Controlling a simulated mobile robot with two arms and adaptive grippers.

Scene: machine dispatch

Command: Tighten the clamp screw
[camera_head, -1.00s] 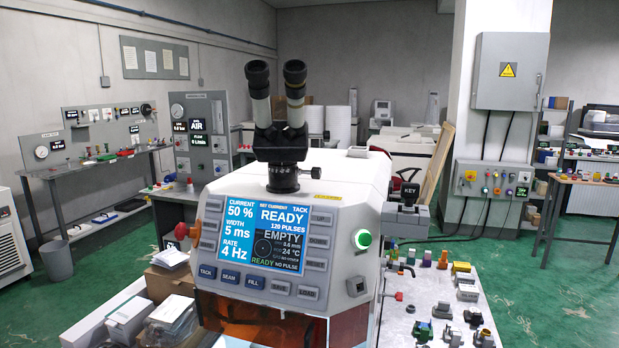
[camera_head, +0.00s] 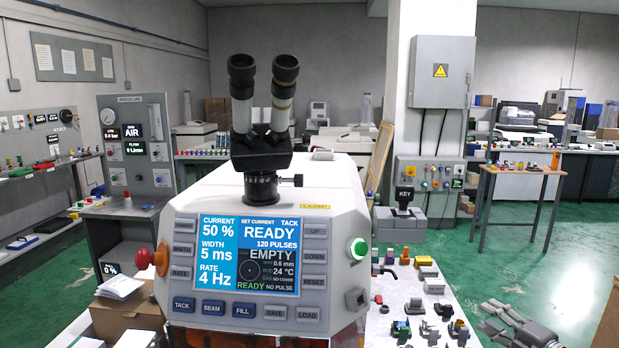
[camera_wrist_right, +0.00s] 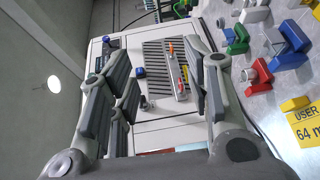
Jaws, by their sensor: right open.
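No part is clearly marked as the clamp screw. A small black side knob (camera_head: 292,180) sticks out to the right of the microscope mount (camera_head: 262,185), below the twin eyepieces (camera_head: 264,75). The mount stands on the white welding machine (camera_head: 330,180). Several small clamp-like parts (camera_head: 430,328) lie on the bench right of the machine. My right gripper (camera_head: 486,317) is at the lower right, beyond the bench edge, apart from these parts. In the right wrist view its fingers (camera_wrist_right: 165,85) are spread with nothing between them. My left gripper is out of view.
The machine's screen (camera_head: 250,255) reads READY and EMPTY. Coloured parts (camera_wrist_right: 290,40) and a ribbed plate (camera_wrist_right: 168,65) show in the right wrist view. A wooden-topped table (camera_head: 522,170) stands farther back right. Green floor (camera_head: 540,260) is open on the right.

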